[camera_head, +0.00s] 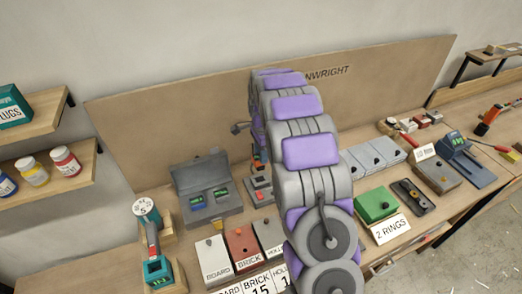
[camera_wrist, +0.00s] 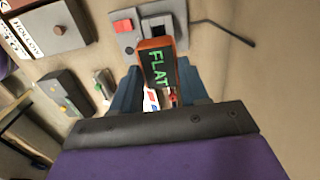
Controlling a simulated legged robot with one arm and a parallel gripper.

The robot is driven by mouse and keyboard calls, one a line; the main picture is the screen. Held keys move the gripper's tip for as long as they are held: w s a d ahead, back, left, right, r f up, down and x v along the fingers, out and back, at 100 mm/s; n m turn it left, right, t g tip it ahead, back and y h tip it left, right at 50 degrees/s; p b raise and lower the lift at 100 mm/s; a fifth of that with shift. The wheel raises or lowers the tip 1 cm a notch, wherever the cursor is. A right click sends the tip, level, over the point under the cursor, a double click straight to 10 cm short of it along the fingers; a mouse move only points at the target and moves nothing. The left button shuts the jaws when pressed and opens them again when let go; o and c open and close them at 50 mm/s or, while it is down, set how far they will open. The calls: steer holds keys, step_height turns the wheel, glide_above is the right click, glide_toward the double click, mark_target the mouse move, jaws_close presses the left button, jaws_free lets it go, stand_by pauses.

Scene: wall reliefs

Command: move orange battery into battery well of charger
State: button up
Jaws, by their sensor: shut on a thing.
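The orange battery (camera_wrist: 157,43) is in my gripper (camera_wrist: 160,82), between two blue-grey fingers. Its dark face reads "FLAT" in green letters. My gripper is shut on it. In the wrist view the grey charger (camera_wrist: 122,12) lies just beyond the battery's far end, with a red block and a dark square well (camera_wrist: 174,12). The battery overlaps the charger's near edge in the picture, beside the well opening; I cannot tell whether they touch. In the head view the charger (camera_head: 262,196) is partly hidden behind my arm, which also hides most of the gripper.
A dark cable runs from the charger's side. An open grey case (camera_head: 212,205) with green-lit cells stands left of the charger. Labelled boxes, such as the red-brown one (camera_head: 243,249), stand in front. A green box (camera_head: 376,204) stands to the right. The backboard (camera_head: 180,130) rises behind.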

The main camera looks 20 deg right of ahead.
mark_target(261, 166)
steer(key=shift+f, duration=2.55)
steer(key=shift+f+p, duration=0.3)
steer(key=shift+f, duration=0.5)
stand_by(0.6)
steer(key=shift+f, duration=0.3)
steer(key=shift+s+f, duration=0.1)
steer(key=shift+f, duration=0.95)
steer(key=o, duration=1.4)
steer(key=shift+c, duration=0.2)
steer(key=r+p, duration=0.1)
steer(key=r, duration=1.6)
steer(key=shift+d+r, duration=0.15)
steer(key=shift+d, duration=0.05)
